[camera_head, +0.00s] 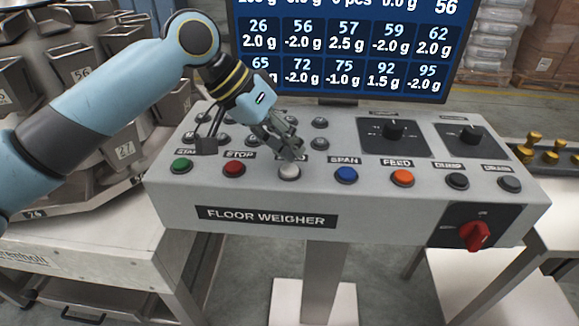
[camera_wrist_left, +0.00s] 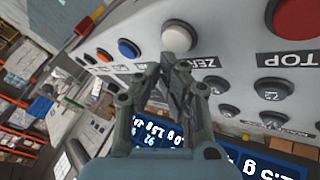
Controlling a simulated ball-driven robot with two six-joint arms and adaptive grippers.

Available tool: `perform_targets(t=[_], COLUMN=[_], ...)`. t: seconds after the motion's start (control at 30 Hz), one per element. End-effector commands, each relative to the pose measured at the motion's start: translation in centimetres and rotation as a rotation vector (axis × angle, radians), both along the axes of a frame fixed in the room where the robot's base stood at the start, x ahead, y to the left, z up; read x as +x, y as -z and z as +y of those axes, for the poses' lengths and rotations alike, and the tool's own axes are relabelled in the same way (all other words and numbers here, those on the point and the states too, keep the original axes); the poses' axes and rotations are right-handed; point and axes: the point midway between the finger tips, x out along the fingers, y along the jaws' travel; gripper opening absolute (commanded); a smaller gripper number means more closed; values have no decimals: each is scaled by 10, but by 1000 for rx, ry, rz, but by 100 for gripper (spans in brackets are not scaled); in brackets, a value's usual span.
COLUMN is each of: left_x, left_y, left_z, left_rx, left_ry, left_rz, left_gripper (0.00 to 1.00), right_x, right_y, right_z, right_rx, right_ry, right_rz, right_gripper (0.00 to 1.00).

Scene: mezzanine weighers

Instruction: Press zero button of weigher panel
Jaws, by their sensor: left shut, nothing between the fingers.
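The weigher panel (camera_head: 400,205) is a grey slanted console marked FLOOR WEIGHER. Its zero button (camera_head: 289,172) is white and sits in the front row between the red STOP button (camera_head: 234,169) and the blue SPAN button (camera_head: 346,174). My left gripper (camera_head: 297,154) is shut and empty, its tips right at the far edge of the zero button and covering part of its label. In the left wrist view the fingertips (camera_wrist_left: 168,60) overlap the lower edge of the white zero button (camera_wrist_left: 178,37). I cannot tell whether they touch it. My right gripper is not in view.
Orange FEED (camera_head: 402,177), black DUMP (camera_head: 457,181) and DRAIN buttons continue the row to the right. A green button (camera_head: 181,166) is at its left end. Two black knobs, small keys and a red rotary switch (camera_head: 475,234) are also on the console. A screen (camera_head: 340,50) stands behind.

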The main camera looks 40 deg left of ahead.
Motion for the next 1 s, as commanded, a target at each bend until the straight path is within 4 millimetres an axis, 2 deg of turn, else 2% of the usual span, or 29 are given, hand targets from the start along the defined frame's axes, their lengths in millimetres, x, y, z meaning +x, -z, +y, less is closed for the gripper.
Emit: perform_targets(t=[0.57,1.0], left_x=[0,0], left_y=[0,8], left_z=[0,0], left_rx=[0,1], left_ry=[0,0], left_rz=[0,0], left_gripper=[0,0], right_x=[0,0], right_y=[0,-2], right_z=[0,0], right_rx=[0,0], right_ry=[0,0], right_rz=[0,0], right_gripper=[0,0])
